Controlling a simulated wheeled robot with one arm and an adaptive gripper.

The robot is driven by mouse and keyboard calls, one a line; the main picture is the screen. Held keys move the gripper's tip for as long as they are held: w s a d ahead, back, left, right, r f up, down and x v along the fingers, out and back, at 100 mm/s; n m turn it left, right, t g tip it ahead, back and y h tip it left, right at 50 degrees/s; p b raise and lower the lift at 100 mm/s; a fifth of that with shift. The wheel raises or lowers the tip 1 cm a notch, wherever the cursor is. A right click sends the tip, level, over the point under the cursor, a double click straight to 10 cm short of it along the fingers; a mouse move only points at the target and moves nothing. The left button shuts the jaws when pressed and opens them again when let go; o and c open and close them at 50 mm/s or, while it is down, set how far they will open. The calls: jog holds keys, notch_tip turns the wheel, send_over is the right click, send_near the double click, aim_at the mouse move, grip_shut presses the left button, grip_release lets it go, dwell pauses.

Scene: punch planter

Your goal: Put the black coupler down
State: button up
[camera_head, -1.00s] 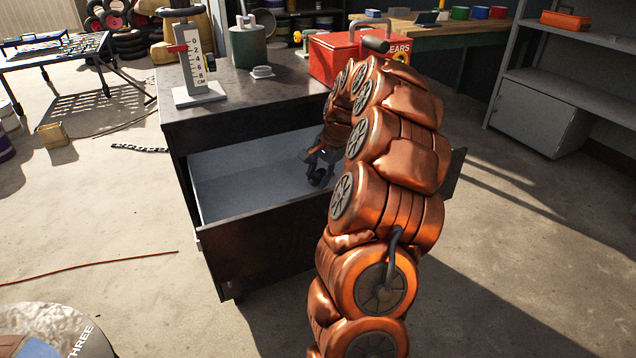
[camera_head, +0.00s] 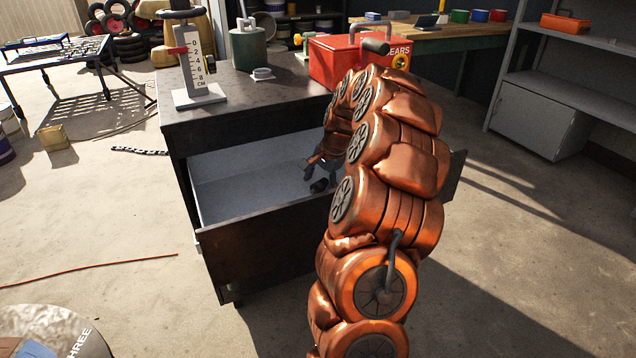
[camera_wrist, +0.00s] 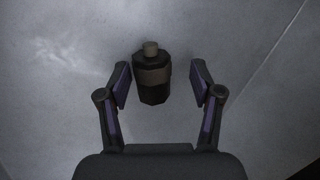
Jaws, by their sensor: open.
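The black coupler (camera_wrist: 153,82) is a dark, faceted cylinder with a brownish band and a small tan tip. In the wrist view it lies on the pale drawer floor, between and slightly beyond my open fingertips, with a gap on each side. In the head view it shows as a small dark shape (camera_head: 319,186) in the open drawer, just below my gripper (camera_head: 318,168). In the wrist view my gripper (camera_wrist: 160,84) has its two fingers spread and holds nothing. My arm hides the drawer's right part in the head view.
The open drawer (camera_head: 265,250) is in a dark workbench (camera_head: 270,95). On the bench top are a height gauge (camera_head: 194,65), a green canister (camera_head: 247,48), a small grey ring (camera_head: 262,74) and a red toolbox (camera_head: 335,62). The drawer's left part is empty.

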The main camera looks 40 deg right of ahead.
jog(key=p+v, duration=0.3)
jog(key=v, duration=0.9)
jog(key=shift+r, duration=0.15)
jog(key=s+a+r+n+g+y+p, duration=0.1)
jog(key=s+a+r+n+p, duration=0.3)
jog(key=a+r+p, duration=0.8)
jog(key=s+a+r+n+g+p, duration=0.1)
jog(key=a+r+n+p, duration=0.5)
jog(key=a, duration=0.9)
jog(key=s+a+r+n+g+p, duration=0.1)
jog(key=s+a+r+n+p, duration=0.1)
jog(key=s, duration=0.5)
jog(key=s+a+r+n+g+h+p, duration=0.1)
jog(key=s+a+r+n+p, duration=0.1)
jog(key=s+a+r+p, duration=0.3)
jog(key=s+a+r+n+g+h+p, duration=0.1)
jog(key=s+a+r+n+p, duration=0.2)
jog(key=s+p, duration=0.7)
notch_tip(320, 180, up, 3)
jog(key=shift+s+a+f, duration=0.1)
jog(key=shift+s+a, duration=0.15)
jog(key=shift+a, duration=0.3)
